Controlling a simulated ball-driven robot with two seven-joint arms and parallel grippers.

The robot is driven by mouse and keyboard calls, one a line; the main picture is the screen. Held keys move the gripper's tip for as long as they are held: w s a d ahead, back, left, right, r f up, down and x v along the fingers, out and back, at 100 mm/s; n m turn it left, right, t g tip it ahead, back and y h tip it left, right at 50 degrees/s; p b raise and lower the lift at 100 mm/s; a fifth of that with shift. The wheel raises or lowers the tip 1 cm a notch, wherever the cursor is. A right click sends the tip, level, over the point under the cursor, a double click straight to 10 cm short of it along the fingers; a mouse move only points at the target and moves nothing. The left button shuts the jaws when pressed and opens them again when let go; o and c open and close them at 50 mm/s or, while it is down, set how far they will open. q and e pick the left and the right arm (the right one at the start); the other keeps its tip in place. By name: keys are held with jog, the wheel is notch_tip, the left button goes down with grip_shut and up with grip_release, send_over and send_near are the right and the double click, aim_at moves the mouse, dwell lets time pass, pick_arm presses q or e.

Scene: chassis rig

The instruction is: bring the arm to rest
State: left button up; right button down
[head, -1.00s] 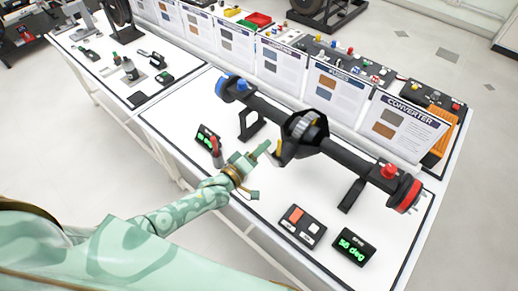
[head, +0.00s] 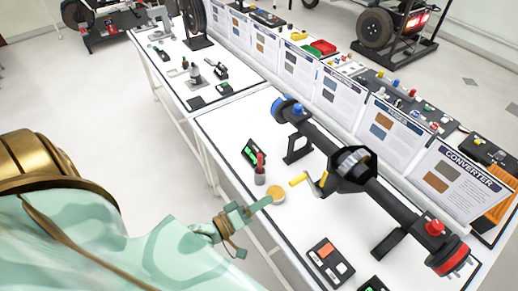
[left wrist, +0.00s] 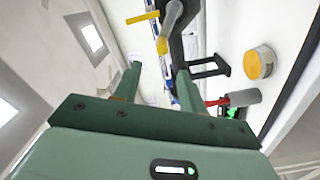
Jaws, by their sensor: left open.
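My left gripper (head: 258,204) is over the front edge of the table, just left of a round yellow-topped tin (head: 277,193). In the left wrist view its two green fingers (left wrist: 160,72) stand apart with nothing between them. The tin (left wrist: 259,63) sits on the white table to the right of the fingers in that view. The handle (left wrist: 142,17) shows beyond the fingers in the wrist view. My right gripper is not in view.
A black switch box (head: 330,262) lies near the front edge. Upright information boards (head: 390,128) line the back. Open floor (head: 100,95) lies left of the table.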

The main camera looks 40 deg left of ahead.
pick_arm(q)
jog(key=shift+s+a, duration=0.1)
jog(key=shift+s, duration=0.25)
dwell(0.3)
jog(key=s+a+f+m+g+y+b, duration=0.1)
jog(key=s+a+f+m+g+y, duration=0.2)
jog(key=s+f, duration=0.5)
jog(key=s+a+f+m+g+y+b, duration=0.1)
jog(key=s+a+f+m+g+b, duration=0.25)
jog(key=f, duration=0.85)
jog(key=s+a+f+m+g+y, duration=0.1)
jog(key=s+f+m+g+y, duration=0.1)
jog(key=s+f+m+g, duration=0.6)
jog(key=s+d+f+n+g+b, duration=0.1)
jog(key=s+d+f+b, duration=0.1)
jog(key=s+f, duration=0.4)
jog(key=s+d+f+n+b, duration=0.1)
jog(key=s+d+f+b, duration=0.2)
jog(key=s+f, duration=0.3)
jog(key=shift+s+d+f+g, duration=0.25)
jog(key=shift+s+f+g, duration=0.1)
jog(key=shift+f, duration=0.2)
